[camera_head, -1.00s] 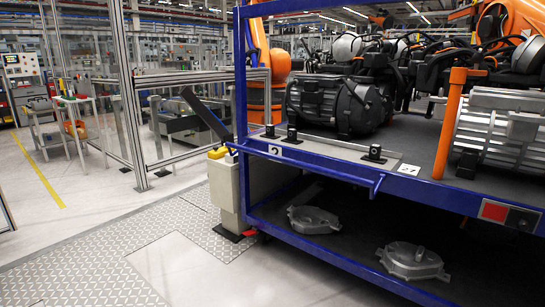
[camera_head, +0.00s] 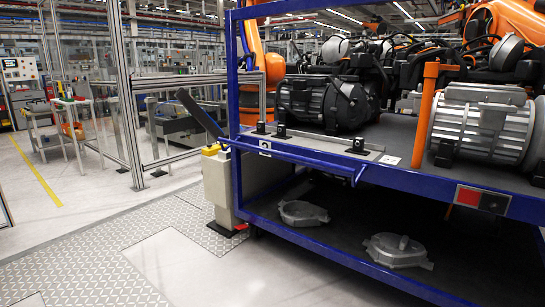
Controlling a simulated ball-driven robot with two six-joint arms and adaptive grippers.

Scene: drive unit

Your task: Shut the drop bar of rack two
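The blue rack (camera_head: 420,182) with a "2" label (camera_head: 265,148) on its front edge fills the right half of the view. A blue bar (camera_head: 300,158) runs low along the front of its upper shelf, and its right end bends down near the middle of the shelf edge. This looks like the drop bar, though I cannot tell for certain how it is latched. An orange post (camera_head: 425,115) stands upright at the shelf front, right of the bar's end. Neither of my grippers is in view.
Motor units (camera_head: 325,103) sit on the upper shelf. Grey castings (camera_head: 302,212) lie on the lower shelf. A cream post (camera_head: 217,188) with yellow top and a slanted black panel stands at the rack's left corner. Open floor (camera_head: 185,265) lies in front; fencing (camera_head: 180,80) stands behind left.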

